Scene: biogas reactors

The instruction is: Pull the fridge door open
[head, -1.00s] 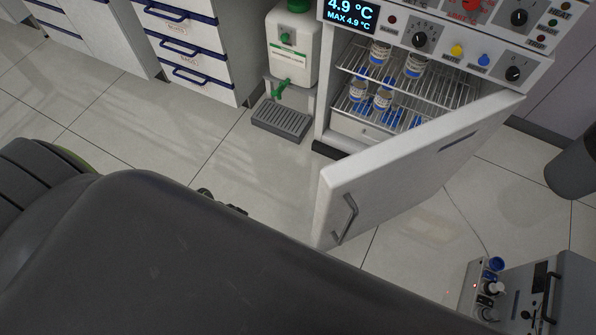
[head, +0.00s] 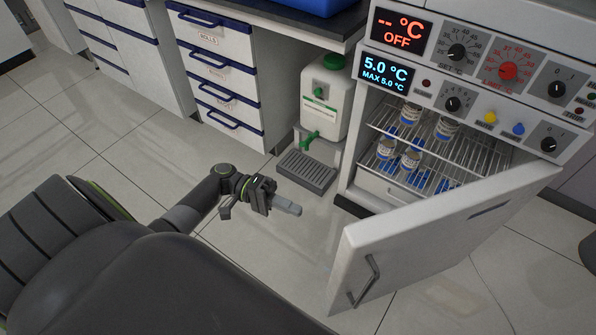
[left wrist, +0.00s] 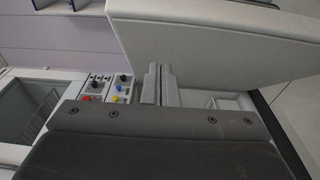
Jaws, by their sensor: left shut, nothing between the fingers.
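The white fridge door (head: 440,235) stands wide open in the head view, swung out toward me, with its grey handle (head: 366,280) on the near face. Inside the fridge, wire shelves (head: 470,150) hold several bottles with blue marks. My left gripper (head: 288,206) is shut and empty, left of the door and apart from it. In the left wrist view, the shut fingers (left wrist: 158,84) show in front of a large pale panel (left wrist: 215,45), probably the door. My right gripper is not in view.
A white canister with a green tap (head: 323,100) stands above a grey drip tray (head: 307,170), left of the fridge. White drawers with blue handles (head: 222,85) stand further left. The tiled floor between my left gripper and the door is clear.

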